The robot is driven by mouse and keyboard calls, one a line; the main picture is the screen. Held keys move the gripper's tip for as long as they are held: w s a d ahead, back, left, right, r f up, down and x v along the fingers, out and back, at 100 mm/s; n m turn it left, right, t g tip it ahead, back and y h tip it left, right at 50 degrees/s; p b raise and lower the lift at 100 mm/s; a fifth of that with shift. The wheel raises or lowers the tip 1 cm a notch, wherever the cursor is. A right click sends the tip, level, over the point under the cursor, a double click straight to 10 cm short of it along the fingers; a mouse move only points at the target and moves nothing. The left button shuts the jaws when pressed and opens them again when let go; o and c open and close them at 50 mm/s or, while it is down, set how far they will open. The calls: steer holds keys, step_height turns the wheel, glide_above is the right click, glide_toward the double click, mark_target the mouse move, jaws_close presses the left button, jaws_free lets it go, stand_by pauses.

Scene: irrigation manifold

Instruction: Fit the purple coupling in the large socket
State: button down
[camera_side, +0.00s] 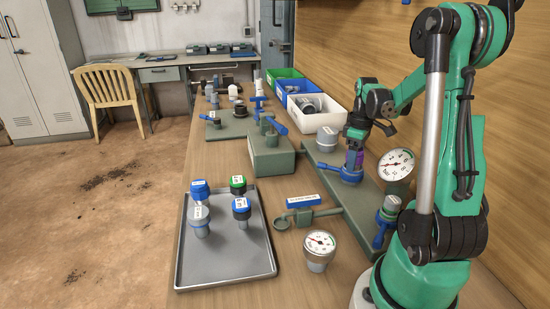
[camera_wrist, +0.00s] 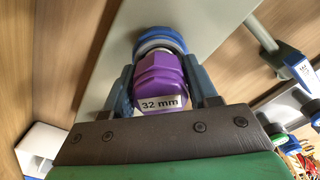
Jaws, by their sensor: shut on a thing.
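The purple coupling (camera_wrist: 160,80), labelled "32 mm", sits between the two fingers of my gripper (camera_wrist: 163,72) in the wrist view. In the side view the purple coupling (camera_side: 354,159) shows small below my gripper (camera_side: 356,145). My gripper is shut on it. A blue-ringed socket (camera_side: 350,174) on the grey-green board (camera_side: 372,205) is directly below the coupling. In the wrist view the blue ring (camera_wrist: 158,38) shows just beyond the coupling's far end, roughly in line with it. I cannot tell whether the coupling's end is inside the socket.
A grey fitting (camera_side: 327,139) and another with a green band (camera_side: 389,208) stand on the same board. A pressure gauge (camera_side: 396,164) is close right of my gripper. A blue-handled valve (camera_side: 303,206), a loose gauge (camera_side: 320,249) and a tray (camera_side: 228,276) with several capped fittings lie left.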

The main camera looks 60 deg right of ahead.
jaws_free()
stand_by(0.4)
stand_by(0.4)
steer(key=shift+r, duration=3.45)
steer(key=w+a+t, duration=0.3)
steer(key=w+a, duration=0.1)
steer(key=a, duration=1)
steer(key=w+a+t, duration=0.4)
steer(key=a, duration=0.9)
steer(key=shift+a+f, duration=0.15)
steer(key=shift+a, duration=0.2)
